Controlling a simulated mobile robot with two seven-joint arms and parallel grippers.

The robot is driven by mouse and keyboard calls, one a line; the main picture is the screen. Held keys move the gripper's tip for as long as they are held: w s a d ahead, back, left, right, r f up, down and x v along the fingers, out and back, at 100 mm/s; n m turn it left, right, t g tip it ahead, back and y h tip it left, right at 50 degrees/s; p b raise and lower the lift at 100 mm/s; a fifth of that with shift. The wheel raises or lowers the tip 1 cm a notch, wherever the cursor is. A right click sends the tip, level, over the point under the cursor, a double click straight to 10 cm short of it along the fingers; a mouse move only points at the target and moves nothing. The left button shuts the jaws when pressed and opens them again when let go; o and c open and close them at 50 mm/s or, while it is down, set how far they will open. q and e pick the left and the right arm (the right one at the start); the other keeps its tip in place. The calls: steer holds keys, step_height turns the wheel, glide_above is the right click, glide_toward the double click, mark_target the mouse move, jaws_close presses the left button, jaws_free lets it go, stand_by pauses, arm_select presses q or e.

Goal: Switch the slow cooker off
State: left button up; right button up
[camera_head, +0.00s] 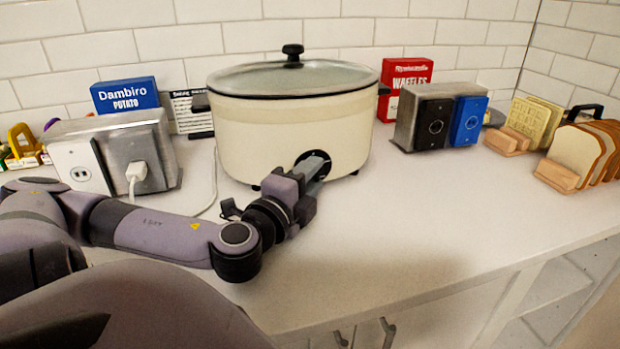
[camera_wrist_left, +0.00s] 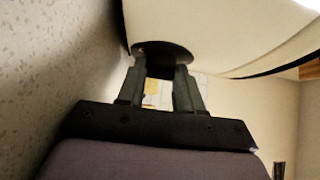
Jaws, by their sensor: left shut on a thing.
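The cream slow cooker (camera_head: 290,130) with a glass lid and black knob on top stands on the white counter near the wall. Its round black dial (camera_head: 317,163) is low on the front. My left gripper (camera_head: 312,172) is at the dial, its fingers shut on it. In the left wrist view the two fingers (camera_wrist_left: 168,82) reach up to the black dial (camera_wrist_left: 162,52) on the cream cooker body (camera_wrist_left: 220,35). The dial's markings and setting cannot be read. My right gripper does not show.
A metal outlet box (camera_head: 118,150) with a white plug stands left of the cooker. Another box with black and blue faces (camera_head: 436,120) stands right, before a red waffles box (camera_head: 406,80). Bread slices in wooden holders (camera_head: 580,150) are far right. The counter's front right (camera_head: 420,215) is clear.

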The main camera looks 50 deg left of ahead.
arm_select(q)
steer(key=o, duration=1)
steer(key=shift+s, duration=0.15)
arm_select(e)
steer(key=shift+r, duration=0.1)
arm_select(q)
steer(key=shift+s+d+p, duration=0.2)
steer(key=shift+s+p, duration=0.25)
steer(key=shift+s, duration=0.1)
steer(key=p+v, duration=0.2)
steer(key=shift+s+r+p, duration=0.2)
steer(key=shift+p, duration=0.2)
steer(key=shift+s+d+p, duration=0.15)
steer(key=shift+s+p, duration=0.2)
steer(key=shift+p, duration=0.05)
steer(key=shift+p+v, duration=0.5)
steer(key=shift+v, duration=0.3)
steer(key=shift+s+d+f, duration=0.15)
steer(key=shift+s+f, duration=0.05)
steer(key=shift+s, duration=0.3)
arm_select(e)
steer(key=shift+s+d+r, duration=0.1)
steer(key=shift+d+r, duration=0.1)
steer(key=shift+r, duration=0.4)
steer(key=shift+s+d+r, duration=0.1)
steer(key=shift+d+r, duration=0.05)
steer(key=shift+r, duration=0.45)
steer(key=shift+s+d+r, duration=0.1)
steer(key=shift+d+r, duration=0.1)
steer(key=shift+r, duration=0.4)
